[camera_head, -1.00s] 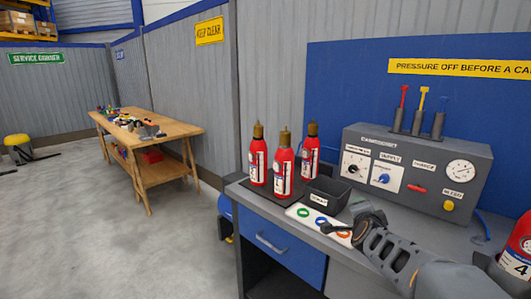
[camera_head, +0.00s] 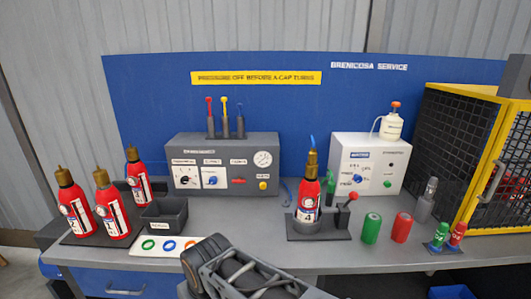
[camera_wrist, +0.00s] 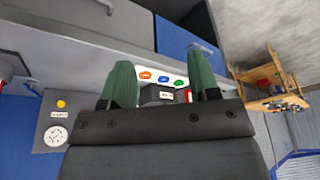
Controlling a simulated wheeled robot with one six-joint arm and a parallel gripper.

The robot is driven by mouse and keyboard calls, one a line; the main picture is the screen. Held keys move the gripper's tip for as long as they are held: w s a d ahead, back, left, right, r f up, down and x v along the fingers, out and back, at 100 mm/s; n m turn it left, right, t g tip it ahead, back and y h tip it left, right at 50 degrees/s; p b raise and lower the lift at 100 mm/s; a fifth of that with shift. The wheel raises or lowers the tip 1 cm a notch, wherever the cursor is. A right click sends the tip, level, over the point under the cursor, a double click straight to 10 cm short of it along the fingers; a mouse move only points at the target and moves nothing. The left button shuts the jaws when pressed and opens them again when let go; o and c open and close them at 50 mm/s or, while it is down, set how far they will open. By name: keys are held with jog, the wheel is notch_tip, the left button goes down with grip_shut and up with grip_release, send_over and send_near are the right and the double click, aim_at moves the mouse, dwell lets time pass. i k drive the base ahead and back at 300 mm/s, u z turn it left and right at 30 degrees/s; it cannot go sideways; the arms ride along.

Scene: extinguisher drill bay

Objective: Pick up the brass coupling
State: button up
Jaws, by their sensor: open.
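No separate brass coupling stands out in either view. Brass-coloured fittings top the red bottles. One fitting (camera_head: 311,165) sits on the upright bottle marked 4 (camera_head: 308,205), in a dark stand, with a blue piece rising from it. I cannot tell which brass part is the coupling. My gripper (camera_wrist: 160,62) shows in the wrist view, its two green fingers apart and nothing held between them. The bench lies beyond the fingers, seen upside down.
A black bin (camera_head: 165,216) and a white card (camera_head: 160,246) with coloured rings lie near the left bottles. A grey control box (camera_head: 222,160) and a white box (camera_head: 368,165) stand behind. Green (camera_head: 371,228) and red cylinders (camera_head: 402,227) and a yellow-framed cage (camera_head: 490,165) are at right.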

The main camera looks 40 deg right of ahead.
aim_at(313, 155)
jog(key=z, duration=1.7)
